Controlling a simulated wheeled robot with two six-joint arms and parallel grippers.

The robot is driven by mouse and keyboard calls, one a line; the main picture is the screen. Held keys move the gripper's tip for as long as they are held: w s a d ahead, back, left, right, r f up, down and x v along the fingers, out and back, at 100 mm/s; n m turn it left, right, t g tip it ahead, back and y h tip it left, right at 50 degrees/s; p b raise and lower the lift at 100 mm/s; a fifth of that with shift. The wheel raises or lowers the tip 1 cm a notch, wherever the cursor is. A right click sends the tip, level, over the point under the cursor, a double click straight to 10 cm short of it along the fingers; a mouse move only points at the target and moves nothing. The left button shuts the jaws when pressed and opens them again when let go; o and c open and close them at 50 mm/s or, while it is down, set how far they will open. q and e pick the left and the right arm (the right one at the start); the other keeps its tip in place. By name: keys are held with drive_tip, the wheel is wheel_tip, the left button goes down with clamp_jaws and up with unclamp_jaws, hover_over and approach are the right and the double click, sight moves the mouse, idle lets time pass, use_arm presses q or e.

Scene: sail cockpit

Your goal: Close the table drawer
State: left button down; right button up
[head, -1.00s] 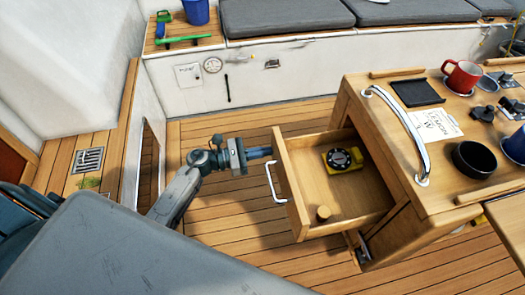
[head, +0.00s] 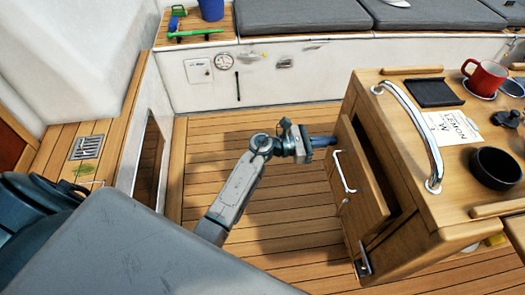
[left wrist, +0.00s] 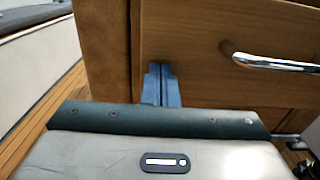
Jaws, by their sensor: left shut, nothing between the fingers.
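My right gripper is not in view.
A chrome rail (head: 420,125) runs along the table top, which holds a red mug (head: 484,76), a black bowl (head: 496,168) and a black tray (head: 435,92). Clear plank floor (head: 285,225) lies in front of the drawer. A cushioned bench (head: 300,15) runs along the back.

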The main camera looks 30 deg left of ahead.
sight(342, 139)
use_arm(q)
drive_tip(key=b+x, duration=0.1)
drive_tip(key=x, duration=0.3)
drive_tip(key=shift+w+d, duration=0.15)
drive_tip(key=shift+d, duration=0.05)
drive_tip(key=shift+d+r, duration=0.1)
drive_tip(key=shift+r, duration=0.05)
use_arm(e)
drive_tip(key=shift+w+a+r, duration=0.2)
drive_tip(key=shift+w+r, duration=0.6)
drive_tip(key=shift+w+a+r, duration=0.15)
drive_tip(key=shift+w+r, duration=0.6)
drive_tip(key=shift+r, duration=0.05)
use_arm(q)
drive_tip(key=shift+w, duration=0.1)
drive_tip(key=shift+r, duration=0.1)
